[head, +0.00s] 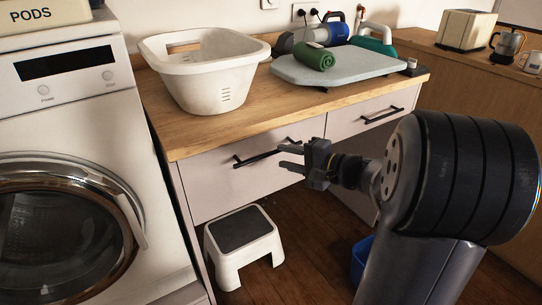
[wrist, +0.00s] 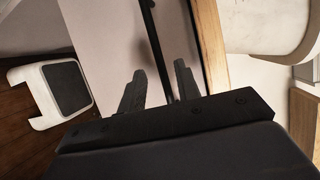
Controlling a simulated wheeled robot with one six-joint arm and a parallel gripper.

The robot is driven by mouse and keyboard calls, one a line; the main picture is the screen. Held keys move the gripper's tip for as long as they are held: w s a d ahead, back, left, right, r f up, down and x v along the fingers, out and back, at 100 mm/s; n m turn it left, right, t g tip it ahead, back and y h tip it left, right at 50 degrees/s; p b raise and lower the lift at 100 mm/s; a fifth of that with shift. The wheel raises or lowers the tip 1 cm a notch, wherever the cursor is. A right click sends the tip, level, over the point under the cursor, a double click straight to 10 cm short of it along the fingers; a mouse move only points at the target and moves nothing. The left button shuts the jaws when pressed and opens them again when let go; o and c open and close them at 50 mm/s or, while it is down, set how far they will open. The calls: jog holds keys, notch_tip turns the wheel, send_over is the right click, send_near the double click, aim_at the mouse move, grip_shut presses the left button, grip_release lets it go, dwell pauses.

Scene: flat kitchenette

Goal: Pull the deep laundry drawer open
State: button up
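The deeper drawer front under the left part of the counter (head: 215,180) is pale and looks shut. Its dark bar handle (head: 250,159) runs across the front, and its right part is partly hidden by my gripper. My gripper (head: 284,156) is at the right part of this handle with its fingers apart. In the wrist view the handle (wrist: 152,35) runs between the two open fingers (wrist: 159,72) as seen from the camera. Whether either finger touches it, I cannot tell. A shallower drawer (head: 350,118) with its own handle (head: 383,116) is to the right, also shut.
A white step stool (head: 222,262) with a dark top (wrist: 65,83) stands on the floor below the deeper drawer. A washing machine (head: 120,125) stands at left. A white laundry basket (head: 205,85) and a grey board (head: 355,67) with a green roll (head: 314,56) sit on the counter.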

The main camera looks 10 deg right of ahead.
aim_at(271, 153)
jog(key=shift+x, duration=2.75)
jog(key=shift+c, duration=0.3)
grip_shut()
